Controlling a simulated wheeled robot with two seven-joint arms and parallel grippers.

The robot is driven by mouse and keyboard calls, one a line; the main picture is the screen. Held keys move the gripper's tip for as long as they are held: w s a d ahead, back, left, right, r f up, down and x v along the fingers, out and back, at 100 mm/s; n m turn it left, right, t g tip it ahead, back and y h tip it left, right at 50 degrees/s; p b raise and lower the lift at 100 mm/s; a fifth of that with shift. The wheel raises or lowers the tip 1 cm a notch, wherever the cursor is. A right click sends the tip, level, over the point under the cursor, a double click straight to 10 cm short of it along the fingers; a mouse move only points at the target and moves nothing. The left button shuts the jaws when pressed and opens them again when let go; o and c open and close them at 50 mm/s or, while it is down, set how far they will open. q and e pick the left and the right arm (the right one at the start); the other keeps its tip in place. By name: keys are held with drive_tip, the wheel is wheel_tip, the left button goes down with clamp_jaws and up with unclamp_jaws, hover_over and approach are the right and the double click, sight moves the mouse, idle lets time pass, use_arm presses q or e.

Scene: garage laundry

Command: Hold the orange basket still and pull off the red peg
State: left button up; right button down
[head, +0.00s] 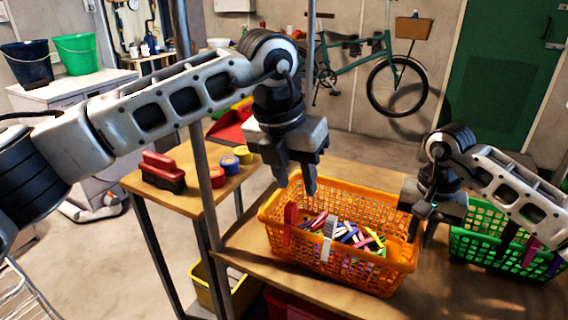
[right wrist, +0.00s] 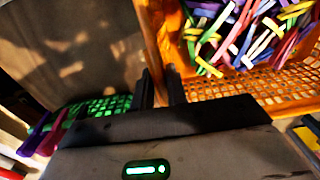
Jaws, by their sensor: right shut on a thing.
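The orange basket (head: 345,277) stands on the wooden table with several coloured pegs inside. The red peg (head: 289,224) is clipped upright on its near wall, toward the left corner. My left gripper (head: 296,182) points down above the basket's left end, above and behind the red peg, apart from it. Its fingers are spread and empty. My right gripper (head: 421,228) is shut on the basket's right rim. In the right wrist view the basket's orange wall (right wrist: 210,87) runs in between the right gripper's fingers (right wrist: 160,88).
A white peg (head: 329,241) is clipped on the same wall, right of the red one. A green basket (head: 483,249) with clipped pegs stands at right. A metal post (head: 204,180) rises left of the orange basket. A side table holds a red-and-black brush (head: 163,172) and small coloured rolls.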

sight(290, 205)
use_arm(q)
drive_tip(key=shift+t+y, duration=0.4)
drive_tip(key=shift+y, duration=0.1)
drive_tip(key=shift+w+a+x, duration=0.25)
drive_tip(key=shift+w+x, duration=0.05)
drive_tip(key=shift+x, duration=1.3)
drive_tip(key=shift+w+a+x, duration=0.2)
drive_tip(key=shift+w+x, duration=0.05)
drive_tip(key=shift+x, duration=1.4)
drive_tip(key=shift+w+a+x, duration=0.25)
drive_tip(key=shift+w+x, duration=0.05)
drive_tip(key=shift+x, duration=1.3)
clamp_jaws()
drive_tip(key=shift+r, duration=0.15)
drive_tip(key=shift+w+d+r+v, duration=0.15)
drive_tip(key=shift+w+v, duration=0.1)
drive_tip(key=shift+v, duration=1.1)
drive_tip(key=shift+w+d+v, duration=0.2)
drive_tip(key=shift+w+v, duration=0.05)
drive_tip(key=shift+v, duration=1.1)
drive_tip(key=shift+w+d+r+v, duration=0.15)
drive_tip(key=shift+w+v, duration=0.1)
drive_tip(key=shift+v, duration=1.1)
